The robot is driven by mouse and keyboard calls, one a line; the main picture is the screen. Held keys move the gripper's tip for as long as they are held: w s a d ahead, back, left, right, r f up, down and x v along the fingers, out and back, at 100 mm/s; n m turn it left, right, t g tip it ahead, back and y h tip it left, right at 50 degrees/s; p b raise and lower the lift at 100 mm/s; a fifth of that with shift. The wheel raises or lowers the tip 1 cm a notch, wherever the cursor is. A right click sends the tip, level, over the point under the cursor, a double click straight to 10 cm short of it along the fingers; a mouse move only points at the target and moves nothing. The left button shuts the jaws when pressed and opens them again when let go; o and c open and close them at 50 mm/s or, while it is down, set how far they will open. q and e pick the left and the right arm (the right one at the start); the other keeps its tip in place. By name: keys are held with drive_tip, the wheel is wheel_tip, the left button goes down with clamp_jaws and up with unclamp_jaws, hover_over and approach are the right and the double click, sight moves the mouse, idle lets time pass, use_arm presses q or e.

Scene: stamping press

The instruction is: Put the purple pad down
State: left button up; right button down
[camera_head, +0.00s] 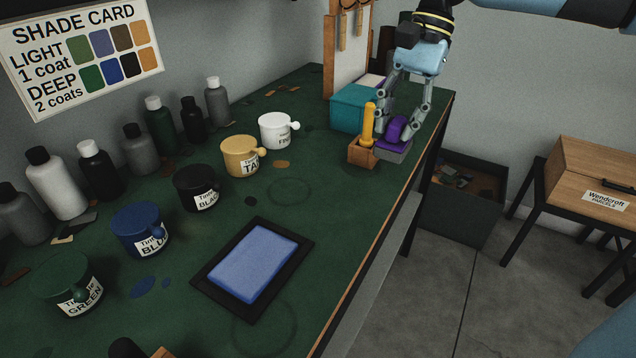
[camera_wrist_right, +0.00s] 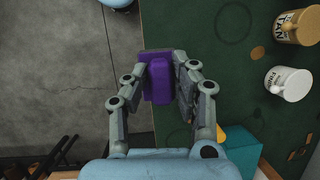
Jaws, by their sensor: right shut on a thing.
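The purple pad (camera_head: 397,126) has a raised purple grip on a flat purple base. My right gripper (camera_head: 400,133) points down and is shut on the pad's grip, one finger on each side. In the right wrist view the pad (camera_wrist_right: 158,78) sits between the two fingers, close to the bench edge. My left gripper is not in view.
A wooden holder (camera_head: 361,153) with a yellow-handled tool (camera_head: 368,122) stands just left of the pad. A teal box (camera_head: 349,108) is behind. A blue pad in a black tray (camera_head: 308,244) and several labelled mugs occupy the bench. A dark bin (camera_head: 455,215) stands below, right.

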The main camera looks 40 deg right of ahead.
drive_tip(key=shift+s+d+f, duration=0.1)
drive_tip(key=shift+f, duration=0.2)
drive_tip(key=shift+w+a+f+b, duration=0.5)
drive_tip(key=shift+w+a+b, duration=0.05)
drive_tip(key=shift+w+a, duration=0.25)
drive_tip(key=w+a+f, duration=0.2)
drive_tip(key=f, duration=0.1)
drive_tip(key=w+a+f+b, duration=0.1)
drive_tip(key=w+a+f, duration=0.1)
drive_tip(key=w+f, duration=0.1)
drive_tip(key=w+a+f, duration=0.2)
drive_tip(key=f, duration=0.1)
drive_tip(key=shift+w+f, duration=0.2)
drive_tip(key=shift+f, duration=0.2)
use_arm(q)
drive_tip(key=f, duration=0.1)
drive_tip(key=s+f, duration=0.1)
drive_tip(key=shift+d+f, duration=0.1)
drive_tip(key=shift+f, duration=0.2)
use_arm(e)
drive_tip(key=c, duration=1.1)
unclamp_jaws()
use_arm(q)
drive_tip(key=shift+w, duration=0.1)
use_arm(e)
drive_tip(key=shift+o, duration=0.2)
